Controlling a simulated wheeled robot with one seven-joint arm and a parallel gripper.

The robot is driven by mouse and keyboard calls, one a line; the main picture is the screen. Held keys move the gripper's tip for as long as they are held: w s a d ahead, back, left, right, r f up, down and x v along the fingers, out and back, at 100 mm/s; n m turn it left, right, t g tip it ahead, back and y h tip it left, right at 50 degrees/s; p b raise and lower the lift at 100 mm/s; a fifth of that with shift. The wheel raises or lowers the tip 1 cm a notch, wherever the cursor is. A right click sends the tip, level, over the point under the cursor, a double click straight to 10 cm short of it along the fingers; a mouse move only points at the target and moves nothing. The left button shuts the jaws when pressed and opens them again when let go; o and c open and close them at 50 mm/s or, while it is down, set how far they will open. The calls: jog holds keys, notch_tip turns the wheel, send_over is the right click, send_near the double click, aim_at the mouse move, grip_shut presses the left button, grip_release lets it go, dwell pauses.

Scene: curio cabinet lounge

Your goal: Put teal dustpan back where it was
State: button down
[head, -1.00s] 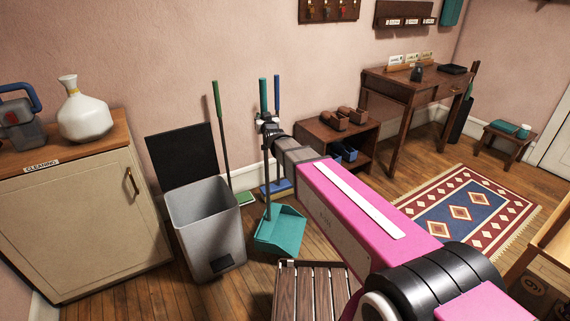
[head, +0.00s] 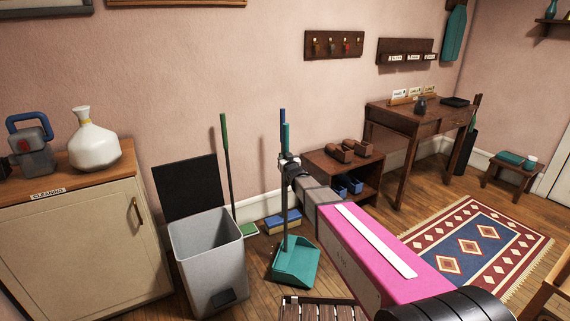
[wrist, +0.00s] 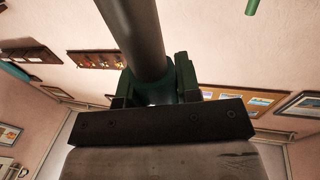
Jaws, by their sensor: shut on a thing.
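The teal dustpan (head: 296,262) has a wide teal pan and a long dark upright handle with a teal top end. My gripper (head: 289,161) is shut on the upper part of that handle. In the head view the pan hangs low, close to the wood floor; I cannot tell whether it touches. In the wrist view the dark handle (wrist: 138,35) rises between the fingers of my gripper (wrist: 158,88).
A grey bin (head: 208,250) with its lid up stands left of the dustpan. A green-handled broom (head: 226,160) and a blue broom head (head: 282,221) stand by the wall behind. A low shoe shelf (head: 345,170) is at right, a slatted stool (head: 318,308) in front.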

jog(key=shift+f, duration=1.5)
jog(key=c, duration=0.8)
grip_release()
